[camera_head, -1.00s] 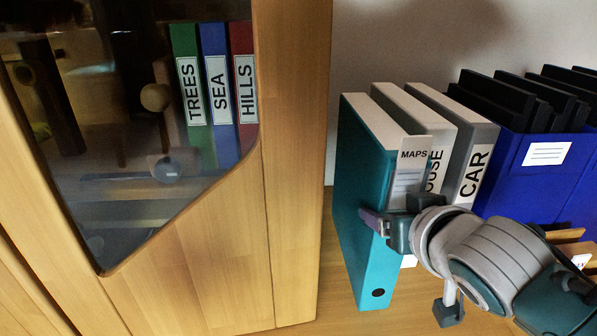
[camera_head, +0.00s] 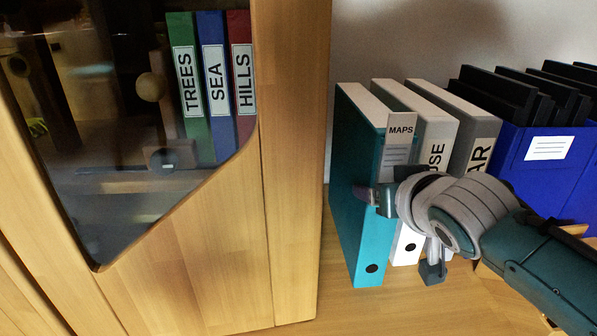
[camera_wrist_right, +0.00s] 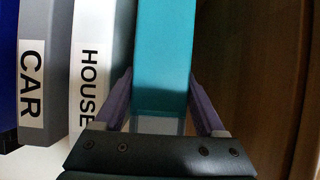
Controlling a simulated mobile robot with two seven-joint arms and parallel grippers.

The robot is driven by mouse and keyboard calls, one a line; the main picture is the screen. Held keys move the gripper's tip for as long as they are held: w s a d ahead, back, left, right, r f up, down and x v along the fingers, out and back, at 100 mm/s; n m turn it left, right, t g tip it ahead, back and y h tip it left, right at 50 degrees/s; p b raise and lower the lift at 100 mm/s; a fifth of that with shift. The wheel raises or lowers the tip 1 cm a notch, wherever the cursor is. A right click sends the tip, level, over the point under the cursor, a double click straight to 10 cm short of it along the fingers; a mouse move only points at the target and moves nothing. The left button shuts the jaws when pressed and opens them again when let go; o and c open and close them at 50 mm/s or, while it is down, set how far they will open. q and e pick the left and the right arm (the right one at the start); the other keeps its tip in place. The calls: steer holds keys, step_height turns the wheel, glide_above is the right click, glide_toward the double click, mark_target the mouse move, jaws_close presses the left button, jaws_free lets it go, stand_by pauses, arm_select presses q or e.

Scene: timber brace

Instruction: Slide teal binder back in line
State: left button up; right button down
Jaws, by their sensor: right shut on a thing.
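The teal binder (camera_head: 352,205), with a MAPS label (camera_head: 401,128) on its spine, stands upright at the left end of a row. Its spine sticks out a little in front of the neighbouring white HOUSE binder (camera_head: 436,135). My right gripper (camera_head: 379,198) is shut on the spine of the teal binder. In the right wrist view the fingers (camera_wrist_right: 160,105) lie on either side of the teal binder (camera_wrist_right: 163,55). The grey CAR binder (camera_head: 478,135) stands right of the white one. My left gripper is not in view.
A blue file box (camera_head: 540,175) with black folders stands right of the binders. A wooden cabinet (camera_head: 290,170) with a glass door stands close on the left, with TREES, SEA and HILLS binders (camera_head: 212,90) behind the glass. Bare shelf (camera_head: 345,308) lies in front.

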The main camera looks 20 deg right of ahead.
mark_target(391, 176)
steer(key=shift+w+d+f+b, duration=0.1)
steer(key=shift+w+d+b, duration=0.2)
steer(key=shift+w, duration=0.4)
steer(key=shift+w+d+b, duration=0.1)
steer(key=shift+w+b, duration=0.35)
steer(key=shift+w, duration=0.2)
steer(key=shift+w+d+f+b, duration=0.15)
steer(key=shift+w+b, duration=0.2)
steer(key=shift+w, duration=0.35)
steer(key=shift+r, duration=0.1)
steer(key=shift+c, duration=0.6)
jaws_free()
steer(key=shift+r, duration=0.1)
steer(key=p+v, duration=0.4)
steer(key=p, duration=0.1)
steer(key=shift+w+a+r, duration=0.1)
steer(key=shift+r, duration=0.15)
steer(key=p+v, duration=0.3)
steer(key=shift+p, duration=0.35)
steer(key=shift+s+a, duration=0.1)
steer(key=shift+s, duration=0.45)
